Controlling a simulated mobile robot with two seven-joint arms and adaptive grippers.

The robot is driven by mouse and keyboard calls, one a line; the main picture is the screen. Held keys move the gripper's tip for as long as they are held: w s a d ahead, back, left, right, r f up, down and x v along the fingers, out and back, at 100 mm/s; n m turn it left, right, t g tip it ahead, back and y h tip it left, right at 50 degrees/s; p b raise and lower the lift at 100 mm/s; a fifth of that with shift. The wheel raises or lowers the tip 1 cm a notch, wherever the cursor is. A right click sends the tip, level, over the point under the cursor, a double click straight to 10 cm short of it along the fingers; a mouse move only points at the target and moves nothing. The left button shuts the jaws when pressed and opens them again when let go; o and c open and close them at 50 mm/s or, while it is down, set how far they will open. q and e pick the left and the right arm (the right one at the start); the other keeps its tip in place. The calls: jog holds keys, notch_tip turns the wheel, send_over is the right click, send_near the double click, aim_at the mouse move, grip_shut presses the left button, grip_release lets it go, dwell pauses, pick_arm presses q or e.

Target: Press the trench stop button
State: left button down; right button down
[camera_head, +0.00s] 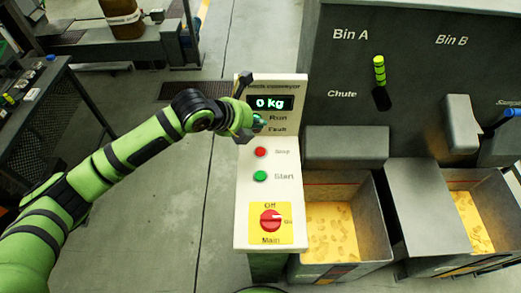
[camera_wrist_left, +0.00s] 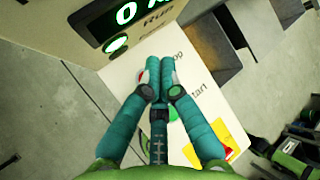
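The control panel (camera_head: 270,215) is a white upright box with a "0 kg" display (camera_head: 270,103). Its red Stop button (camera_head: 260,152) sits above the green Start button (camera_head: 260,176). My left gripper (camera_head: 259,122) is over the Run and Fault rows, above the Stop button in the picture. In the left wrist view its teal fingers (camera_wrist_left: 160,72) are together with nothing between them. They point at the panel and mostly hide the Stop button; a bit of red (camera_wrist_left: 145,76) shows beside one fingertip. I cannot tell whether they touch it.
A red Main switch (camera_head: 270,220) on a yellow plate is low on the panel. Right of it stand grey bins (camera_head: 375,220) holding yellow pieces, and a dark machine wall with a green-handled lever (camera_head: 379,72). A dark table (camera_head: 75,125) is left; open floor lies between.

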pick_arm(q)
jog(key=shift+f, duration=0.1)
jog(key=b, duration=0.7)
send_over(258, 152)
notch_tip(258, 152, down, 7)
jog(key=shift+r, duration=0.1)
jog(key=shift+f, duration=0.9)
jog(key=shift+f+b, duration=0.35)
jog(key=shift+f, duration=0.05)
jog(key=shift+f, duration=0.5)
dwell(0.9)
jog(key=shift+r, duration=0.15)
jog(key=shift+r+p, duration=0.5)
jog(key=shift+r, duration=0.2)
jog(key=shift+r, duration=0.1)
